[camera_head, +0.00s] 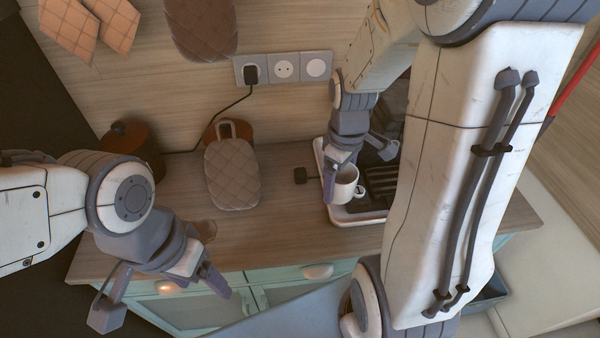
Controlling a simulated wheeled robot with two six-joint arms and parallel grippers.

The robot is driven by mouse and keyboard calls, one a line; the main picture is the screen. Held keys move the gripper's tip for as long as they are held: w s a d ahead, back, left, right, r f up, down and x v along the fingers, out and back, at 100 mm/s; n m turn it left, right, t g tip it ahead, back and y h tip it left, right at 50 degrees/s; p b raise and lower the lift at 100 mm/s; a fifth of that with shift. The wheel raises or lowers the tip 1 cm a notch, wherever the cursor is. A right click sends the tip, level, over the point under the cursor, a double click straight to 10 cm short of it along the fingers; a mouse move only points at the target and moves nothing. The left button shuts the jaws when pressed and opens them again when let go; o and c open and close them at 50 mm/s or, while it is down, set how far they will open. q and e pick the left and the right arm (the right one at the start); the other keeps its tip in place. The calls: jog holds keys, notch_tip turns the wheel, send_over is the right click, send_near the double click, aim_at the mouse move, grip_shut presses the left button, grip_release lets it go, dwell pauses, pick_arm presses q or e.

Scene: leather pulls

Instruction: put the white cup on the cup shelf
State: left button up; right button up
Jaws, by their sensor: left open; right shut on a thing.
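The white cup (346,189) is upright, with its handle toward the right of the picture. My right gripper (353,174) reaches down from above and is shut on the cup, with one finger at its left side. The cup is in front of a pale-rimmed unit with dark slats (380,181); I cannot tell whether the cup touches it. This unit may be the cup shelf, but my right arm hides much of it. My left gripper (160,298) is open and empty, in front of the counter's front edge at the lower left.
The wooden counter (285,215) is clear in the middle. A quilted pad (232,174) and a dark reddish pot (133,143) are toward its back left. Sockets (284,67) are on the wall. Pale green cabinets (290,293) are below.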

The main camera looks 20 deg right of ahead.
jog(key=shift+w+a, duration=0.1)
jog(key=shift+w, duration=0.2)
jog(key=p, duration=0.2)
send_over(289, 207)
notch_tip(289, 207, down, 7)
jog(key=shift+r, duration=0.1)
notch_tip(289, 207, down, 3)
jog(key=shift+f, duration=0.45)
jog(key=shift+f, duration=0.15)
jog(key=o, duration=1.3)
